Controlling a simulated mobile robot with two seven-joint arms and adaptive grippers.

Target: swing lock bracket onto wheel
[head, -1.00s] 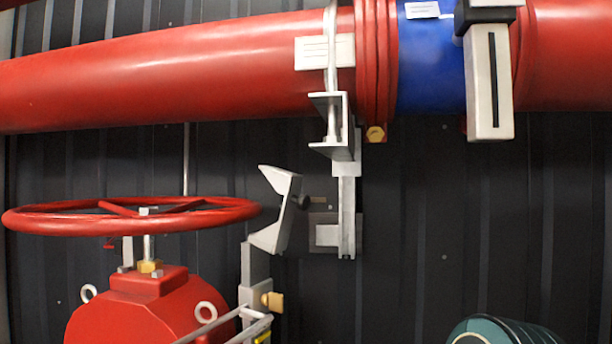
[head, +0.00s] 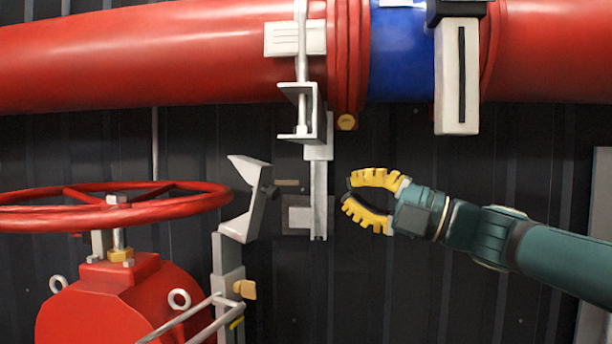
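The red handwheel (head: 165,208) sits level on a red valve body at the left in the head view. The lock bracket (head: 246,200), a light grey C-shaped piece on a grey post, stands just right of the wheel's rim. Its open side faces the wheel, and a small gap seems to lie between them. My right gripper (head: 346,197) comes in from the right with yellow curved fingers. It is empty, its fingers apart at the base and curving toward each other at the tips, right of the bracket and the grey hanging bar. My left gripper is not in view.
A grey vertical bar with a clamp (head: 318,190) hangs from the red pipe (head: 180,60) between the bracket and my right gripper. A blue pipe section (head: 402,60) and a white slotted box (head: 457,80) are above. Dark wall space is clear below the gripper.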

